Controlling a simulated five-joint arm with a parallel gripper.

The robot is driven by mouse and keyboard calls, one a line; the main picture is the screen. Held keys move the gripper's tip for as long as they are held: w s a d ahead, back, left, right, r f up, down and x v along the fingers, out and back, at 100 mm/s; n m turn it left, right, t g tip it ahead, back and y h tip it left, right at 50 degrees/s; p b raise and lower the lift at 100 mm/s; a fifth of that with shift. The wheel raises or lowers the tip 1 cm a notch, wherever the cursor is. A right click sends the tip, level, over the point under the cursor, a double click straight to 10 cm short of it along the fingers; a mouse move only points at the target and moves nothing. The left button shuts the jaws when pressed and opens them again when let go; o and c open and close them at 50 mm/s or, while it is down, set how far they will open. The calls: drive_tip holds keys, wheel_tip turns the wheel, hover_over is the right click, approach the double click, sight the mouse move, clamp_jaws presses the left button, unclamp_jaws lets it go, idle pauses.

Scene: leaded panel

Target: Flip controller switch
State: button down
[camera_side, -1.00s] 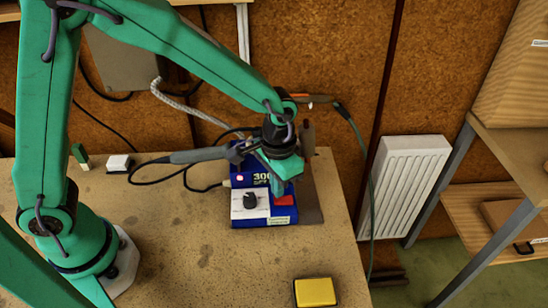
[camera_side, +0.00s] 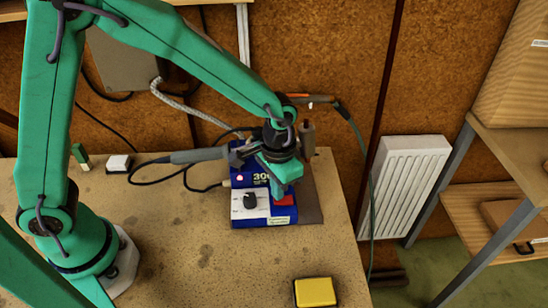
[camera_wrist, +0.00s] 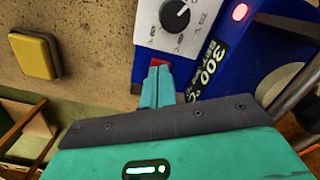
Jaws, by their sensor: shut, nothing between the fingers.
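The controller (camera_side: 240,221) is a blue box with a white dial panel, a black knob (camera_side: 250,200) and "300" printed on it. Its red switch (camera_side: 286,201) sits right of the panel, partly hidden by my gripper (camera_side: 279,190). In the wrist view the red switch (camera_wrist: 158,62) shows just beyond the tips of my shut, empty gripper (camera_wrist: 156,74). The tips overlap the switch's near edge; I cannot tell whether they touch it. A round indicator lamp (camera_wrist: 239,12) glows red.
A soldering iron (camera_side: 195,156) with a black cable lies across behind the controller's left side. A yellow block (camera_side: 315,292) rests at the table's front right. A small white-topped block (camera_side: 118,162) is at the back left. The table's middle is clear.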

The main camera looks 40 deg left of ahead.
drive_tip(key=shift+f, duration=0.45)
idle(0.5)
drive_tip(key=shift+r, duration=3.5)
drive_tip(key=shift+r, duration=0.1)
drive_tip(key=s+a+r+n+t, duration=0.1)
drive_tip(key=s+a+r+t, duration=0.1)
drive_tip(key=s+a+r, duration=0.4)
drive_tip(key=s+a+r+n+t, duration=0.2)
drive_tip(key=s+a+r, duration=0.4)
drive_tip(key=a, duration=0.6)
drive_tip(key=shift+s+t, duration=0.8)
drive_tip(key=shift+s, duration=0.45)
